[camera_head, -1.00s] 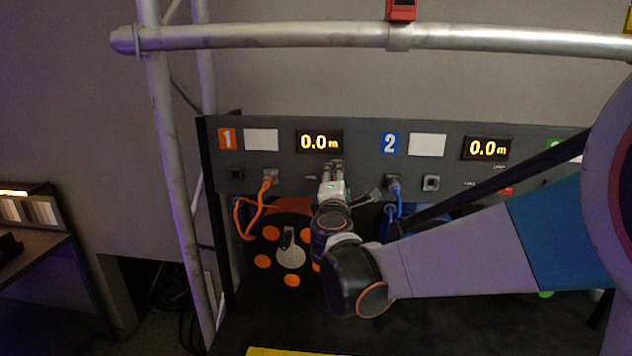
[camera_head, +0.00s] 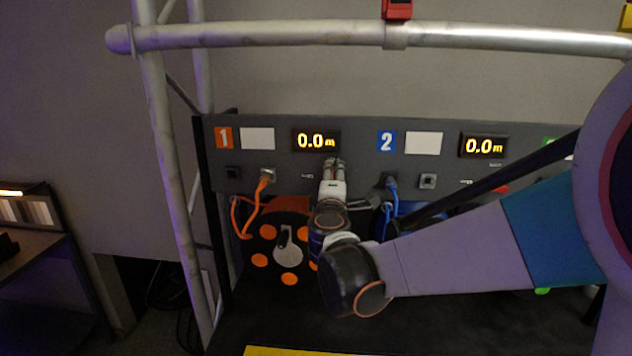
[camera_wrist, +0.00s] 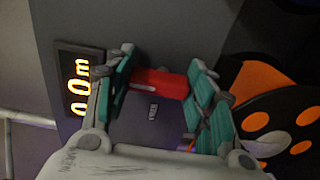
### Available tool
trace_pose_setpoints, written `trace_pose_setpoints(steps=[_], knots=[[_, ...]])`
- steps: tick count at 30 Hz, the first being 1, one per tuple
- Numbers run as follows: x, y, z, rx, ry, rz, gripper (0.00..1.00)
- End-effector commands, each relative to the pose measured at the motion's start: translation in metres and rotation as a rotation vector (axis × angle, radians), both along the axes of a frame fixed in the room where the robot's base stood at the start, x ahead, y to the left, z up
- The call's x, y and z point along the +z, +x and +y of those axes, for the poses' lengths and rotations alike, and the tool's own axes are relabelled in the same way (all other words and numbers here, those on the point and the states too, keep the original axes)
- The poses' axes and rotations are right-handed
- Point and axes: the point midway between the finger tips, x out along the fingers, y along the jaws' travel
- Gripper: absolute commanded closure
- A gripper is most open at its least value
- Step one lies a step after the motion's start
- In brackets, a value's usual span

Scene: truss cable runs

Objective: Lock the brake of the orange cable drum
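The orange cable drum (camera_head: 262,259), black with orange spots, sits below panel section 1 and shows at the right of the wrist view (camera_wrist: 255,121). My gripper (camera_head: 334,163) is at the panel under the first 0.0 m display, covering the brake there in the head view. In the wrist view a red brake handle (camera_wrist: 160,83) lies between the two teal-padded fingers of my gripper (camera_wrist: 163,88). The fingers stand apart, with gaps visible beside the handle; contact is not clear. A small label (camera_wrist: 153,110) is beside the handle, too blurred to read surely.
The orange cable (camera_head: 258,200) runs from a panel socket to the drum, left of my gripper. The blue cable (camera_head: 392,195) hangs close on the right. A metal truss bar (camera_head: 270,38) crosses above the panel (camera_head: 272,180).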

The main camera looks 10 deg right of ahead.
Motion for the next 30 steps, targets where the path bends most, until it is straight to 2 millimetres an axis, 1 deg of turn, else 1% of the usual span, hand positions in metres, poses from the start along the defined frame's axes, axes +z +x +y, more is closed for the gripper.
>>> trace_pose_setpoints(steps=[1,2,3,12,16,20,27,30], knots=[[-0.001,0.0,0.0,0.0,0.002,0.0,0.39],[-0.001,0.0,0.0,0.0,0.002,0.0,0.32],[-0.001,0.0,0.0,0.0,0.001,0.001,0.3],[0.0,-0.001,0.0,0.0,0.0,0.0,0.3],[0.0,-0.007,0.002,0.001,0.0,0.0,0.3],[0.0,-0.025,0.009,0.002,0.0,0.0,0.3],[-0.001,-0.074,0.024,0.003,0.0,0.0,0.3],[-0.001,-0.09,0.029,0.003,0.0,0.0,0.3]])
